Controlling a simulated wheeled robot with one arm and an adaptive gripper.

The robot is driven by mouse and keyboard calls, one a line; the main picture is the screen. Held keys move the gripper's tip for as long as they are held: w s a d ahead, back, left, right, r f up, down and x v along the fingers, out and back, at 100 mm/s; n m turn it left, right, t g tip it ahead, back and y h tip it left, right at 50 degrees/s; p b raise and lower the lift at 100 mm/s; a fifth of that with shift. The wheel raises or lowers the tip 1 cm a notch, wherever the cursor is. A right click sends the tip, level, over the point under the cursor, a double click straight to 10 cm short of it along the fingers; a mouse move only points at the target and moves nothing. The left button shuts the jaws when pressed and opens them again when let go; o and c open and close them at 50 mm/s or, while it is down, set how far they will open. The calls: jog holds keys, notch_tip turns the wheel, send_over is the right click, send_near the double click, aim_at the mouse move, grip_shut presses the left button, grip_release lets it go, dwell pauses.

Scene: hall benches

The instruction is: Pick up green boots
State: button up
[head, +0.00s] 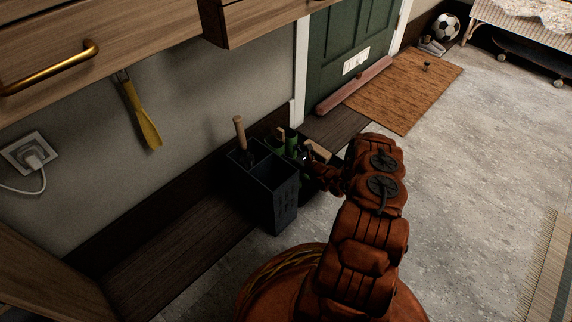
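Something green (291,147), which may be the green boots, shows just behind a dark bin, mostly hidden by the bin and my arm. Its shape is too small and covered to make out fully. My gripper (314,167) is at the end of my orange-brown arm, close beside the green thing on its right. The fingers are dark and small against the shadow, so I cannot tell whether they are open or touching anything.
The dark bin (278,194) holds a wooden-handled tool (239,131). A low dark wooden bench (180,245) runs along the wall. A green door (345,45), brown mat (408,88), football (446,26) and skateboard (530,46) lie beyond. The grey floor (470,150) at right is clear.

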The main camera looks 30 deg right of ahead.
grip_shut()
dwell(0.5)
dwell(0.3)
